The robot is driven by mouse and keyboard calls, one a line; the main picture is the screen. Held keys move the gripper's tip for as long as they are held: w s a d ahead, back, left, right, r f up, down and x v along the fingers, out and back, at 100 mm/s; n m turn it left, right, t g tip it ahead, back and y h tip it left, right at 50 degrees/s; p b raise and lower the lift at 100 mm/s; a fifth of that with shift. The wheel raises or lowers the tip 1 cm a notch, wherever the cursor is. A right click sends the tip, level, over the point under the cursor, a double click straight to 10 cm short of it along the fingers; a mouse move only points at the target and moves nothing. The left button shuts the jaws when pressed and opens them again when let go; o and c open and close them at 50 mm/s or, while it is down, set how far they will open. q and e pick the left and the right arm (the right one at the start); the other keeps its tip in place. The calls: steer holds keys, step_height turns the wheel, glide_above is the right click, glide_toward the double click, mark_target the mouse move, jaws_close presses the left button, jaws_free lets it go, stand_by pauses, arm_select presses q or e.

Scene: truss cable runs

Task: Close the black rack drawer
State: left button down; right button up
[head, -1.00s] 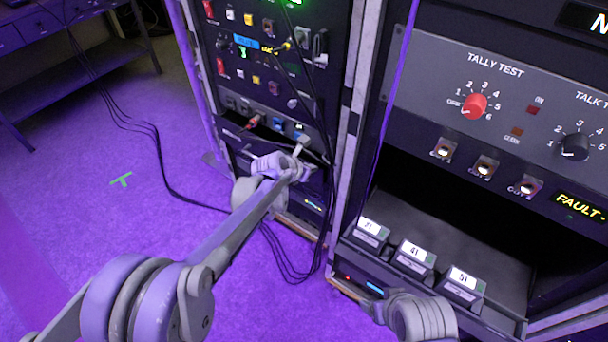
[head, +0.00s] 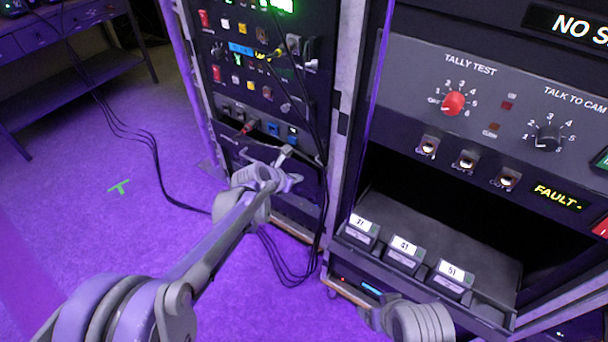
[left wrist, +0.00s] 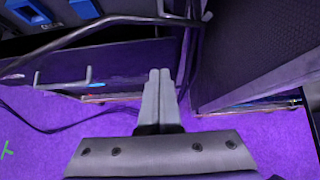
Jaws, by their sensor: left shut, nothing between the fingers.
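The black rack drawer appears to be the dark front panel (head: 262,150) low in the left rack, with a thin bar handle. I cannot tell how far it stands out. My left gripper (head: 285,153) is shut and empty in front of the panel's right part. Contact cannot be told.
The right rack has an open bay with a black shelf (head: 455,230) holding three numbered boxes. Black cables (head: 272,250) hang in front of the left rack and run over the purple floor. A bench (head: 75,50) stands at the far left.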

arm_select(q)
steer(key=p+v, duration=0.2)
steer(key=v, duration=0.6)
steer(key=t+h+p, duration=0.5)
steer(key=t, duration=0.2)
glide_toward(291, 160)
steer(key=x, duration=0.7)
steer(key=shift+a, duration=0.15)
arm_select(e)
step_height(291, 160, up, 8)
steer(key=shift+r, duration=0.25)
